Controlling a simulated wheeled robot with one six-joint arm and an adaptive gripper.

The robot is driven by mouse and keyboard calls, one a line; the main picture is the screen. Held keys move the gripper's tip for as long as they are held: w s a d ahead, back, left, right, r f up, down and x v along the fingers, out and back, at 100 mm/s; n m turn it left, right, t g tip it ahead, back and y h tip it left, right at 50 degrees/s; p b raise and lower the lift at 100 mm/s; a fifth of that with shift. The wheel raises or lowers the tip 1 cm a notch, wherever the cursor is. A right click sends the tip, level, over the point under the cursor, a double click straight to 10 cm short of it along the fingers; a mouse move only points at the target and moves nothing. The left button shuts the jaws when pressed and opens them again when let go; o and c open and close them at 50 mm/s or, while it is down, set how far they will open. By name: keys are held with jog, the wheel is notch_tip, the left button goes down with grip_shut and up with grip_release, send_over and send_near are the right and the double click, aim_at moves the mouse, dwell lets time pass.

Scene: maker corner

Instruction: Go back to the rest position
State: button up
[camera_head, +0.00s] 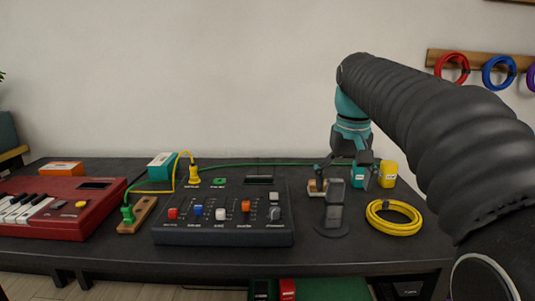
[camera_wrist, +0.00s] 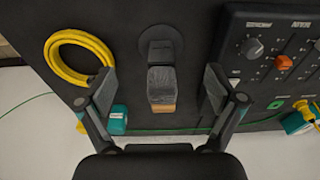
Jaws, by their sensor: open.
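My gripper (camera_head: 342,168) hangs over the right part of the dark table (camera_head: 420,248), its fingers pointing down. In the wrist view my gripper (camera_wrist: 160,84) is open, with its two dark fingers spread wide. A grey upright piece (camera_head: 335,200) on a round dark base stands just in front of it in the head view. In the wrist view this grey piece (camera_wrist: 161,77) shows between the fingers, with visible gaps on both sides. Nothing is held. A small wooden block (camera_head: 317,187) shows behind it, partly hidden.
A coiled yellow cable (camera_head: 396,228) lies to the right. A teal pot (camera_head: 362,178) and a yellow pot (camera_head: 387,174) stand close to the gripper. A black mixer (camera_head: 222,229) is left, with a green cable (camera_head: 270,164) running behind it. A red keyboard (camera_head: 85,211) lies far left.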

jog(key=s+f+t, duration=0.2)
jog(key=s+f, duration=0.6)
jog(key=s, duration=0.3)
jog(key=s+f+t, duration=0.2)
jog(key=s+f, duration=0.6)
jog(key=s, duration=0.3)
jog(key=shift+s+f, duration=0.2)
jog(key=shift+s, duration=0.05)
jog(key=shift+a, duration=0.1)
